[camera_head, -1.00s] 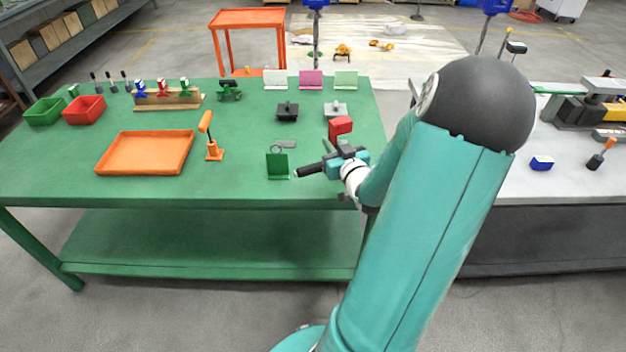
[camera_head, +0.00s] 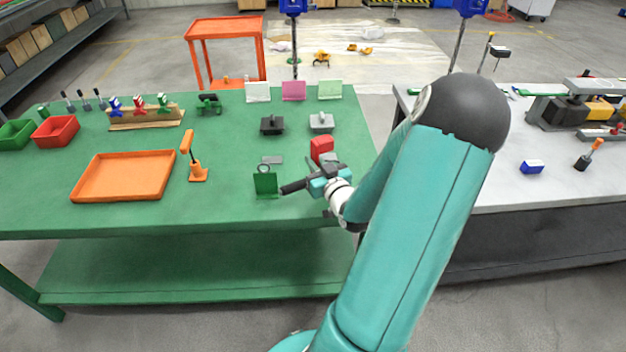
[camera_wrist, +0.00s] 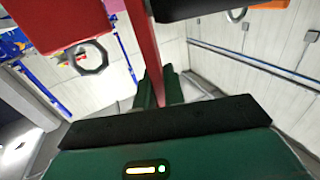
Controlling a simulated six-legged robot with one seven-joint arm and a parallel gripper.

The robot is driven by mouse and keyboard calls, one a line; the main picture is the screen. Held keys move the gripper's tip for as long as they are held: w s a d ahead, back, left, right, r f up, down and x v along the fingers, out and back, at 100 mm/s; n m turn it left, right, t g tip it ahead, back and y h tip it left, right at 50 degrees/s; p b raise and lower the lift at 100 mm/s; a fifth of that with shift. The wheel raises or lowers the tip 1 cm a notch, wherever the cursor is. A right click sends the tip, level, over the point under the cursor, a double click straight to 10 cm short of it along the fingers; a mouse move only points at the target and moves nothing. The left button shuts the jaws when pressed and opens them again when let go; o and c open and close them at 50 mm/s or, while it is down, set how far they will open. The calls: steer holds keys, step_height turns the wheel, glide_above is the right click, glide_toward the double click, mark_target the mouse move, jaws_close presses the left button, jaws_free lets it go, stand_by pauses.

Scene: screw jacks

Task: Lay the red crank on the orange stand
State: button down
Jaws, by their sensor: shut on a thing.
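My gripper (camera_head: 318,182) is over the right front part of the green table. In the wrist view it is shut on a red bar, the red crank (camera_wrist: 148,50). A black grip (camera_wrist: 195,6) sits at the bar's far end; in the head view a black grip (camera_head: 292,187) points left from my gripper. The rest of the crank is mostly hidden in the head view. The orange stand, as I take it, is an upright piece (camera_head: 198,175) with a small base and tilted top, left of my gripper and apart from it.
A red block (camera_head: 321,148) stands just behind my gripper. A green upright plate (camera_head: 266,185) is close to the black grip's tip. An orange tray (camera_head: 125,176) lies left of the stand. Bare green tabletop lies between plate and stand.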

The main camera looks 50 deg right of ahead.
steer(key=shift+s+d+f, duration=0.1)
steer(key=shift+s+f, duration=0.1)
steer(key=shift+f, duration=0.45)
steer(key=shift+w+f, duration=0.1)
steer(key=shift+f, duration=2)
steer(key=shift+f, duration=0.45)
steer(key=c, duration=1.5)
jaws_free()
steer(key=shift+f, duration=0.1)
